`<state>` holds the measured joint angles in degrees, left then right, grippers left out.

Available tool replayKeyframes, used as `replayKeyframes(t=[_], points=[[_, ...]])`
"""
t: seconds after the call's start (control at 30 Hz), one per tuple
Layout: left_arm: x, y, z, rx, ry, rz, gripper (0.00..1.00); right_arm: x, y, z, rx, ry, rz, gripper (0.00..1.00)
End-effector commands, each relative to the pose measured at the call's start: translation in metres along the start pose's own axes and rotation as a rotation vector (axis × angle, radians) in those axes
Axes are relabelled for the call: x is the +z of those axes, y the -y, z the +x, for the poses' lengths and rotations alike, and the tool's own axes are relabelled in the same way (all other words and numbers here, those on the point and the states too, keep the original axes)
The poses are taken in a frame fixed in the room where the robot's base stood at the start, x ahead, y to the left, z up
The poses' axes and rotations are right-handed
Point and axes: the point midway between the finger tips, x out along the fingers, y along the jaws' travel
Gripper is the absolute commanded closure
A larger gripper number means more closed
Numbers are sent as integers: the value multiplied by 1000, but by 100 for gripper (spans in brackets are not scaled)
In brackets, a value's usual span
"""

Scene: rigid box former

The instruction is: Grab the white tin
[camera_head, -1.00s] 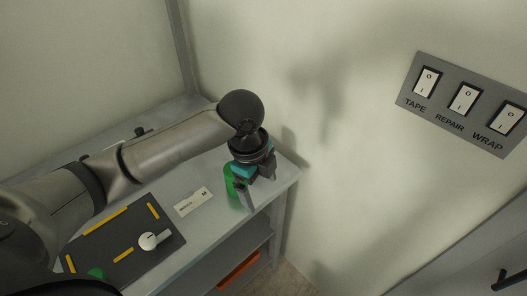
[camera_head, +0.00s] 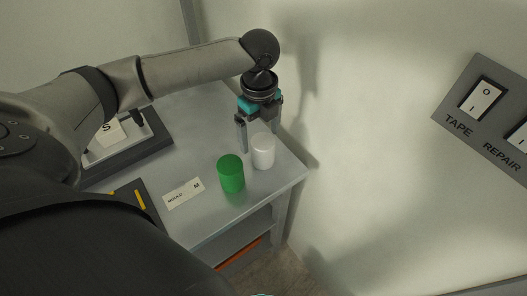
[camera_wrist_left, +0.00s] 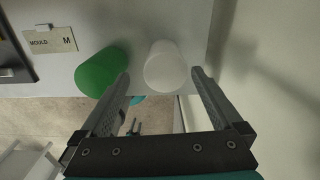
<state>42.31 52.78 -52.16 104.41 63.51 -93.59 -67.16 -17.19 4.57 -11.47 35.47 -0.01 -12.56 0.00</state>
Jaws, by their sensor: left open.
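The white tin (camera_head: 263,152) stands upright near the right end of the grey table, just right of and behind the green tin (camera_head: 231,174). My left gripper (camera_head: 258,142) is open and points down at the white tin from above and behind it. In the left wrist view the white tin (camera_wrist_left: 164,66) shows between the two open fingers (camera_wrist_left: 160,75), and the green tin (camera_wrist_left: 103,72) is beside the left finger. I cannot tell if the fingers reach down around the white tin. My right gripper is not in view.
A card marked M (camera_head: 184,193) lies left of the green tin. A dark panel with yellow marks (camera_head: 136,199) and a dark tray with a white piece marked S (camera_head: 107,131) are farther left. The wall with a switch plate (camera_head: 487,101) stands close on the right.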

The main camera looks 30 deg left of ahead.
Motion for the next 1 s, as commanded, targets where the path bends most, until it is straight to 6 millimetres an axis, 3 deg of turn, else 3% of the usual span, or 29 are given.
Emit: replayKeyframes(t=[0.1, 0.37, 0.63, 0.87, 1.0], points=[[0, 0, 14, 0, 0, -1, 0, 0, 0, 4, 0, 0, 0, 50], [-2, 2, 30, -1, -1, 0, 0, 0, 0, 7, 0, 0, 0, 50], [-3, 6, 68, 0, 0, 0, 0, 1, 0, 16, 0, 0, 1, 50], [-2, 6, 70, -2, 1, 0, 0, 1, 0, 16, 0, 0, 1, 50], [-2, 6, 70, -2, 1, 0, 14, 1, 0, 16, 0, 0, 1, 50]])
